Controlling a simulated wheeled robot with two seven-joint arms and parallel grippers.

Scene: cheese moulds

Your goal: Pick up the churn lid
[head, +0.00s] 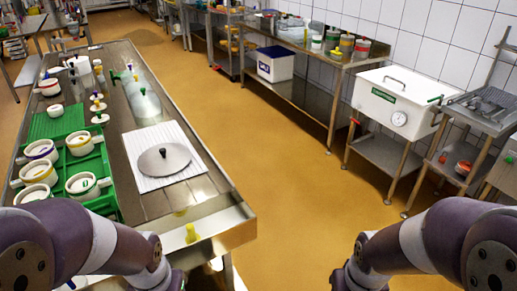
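A round grey metal lid (178,161) with a small dark knob on top lies flat on a white ribbed mat (190,182) on the steel table at the left. It looks like the churn lid. Nothing holds it or covers it. My two arms come in at the bottom left and bottom right corners. The left arm is nearer the lid, at the table's near end. Both grippers are below the frame edge, out of view.
Green trays (73,163) with several white cheese moulds stand left of the mat. Clear bottles (145,103) stand behind it. A yellow tap (191,233) is at the table's near edge. A floor aisle separates the table from a white vat (395,95) at the right.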

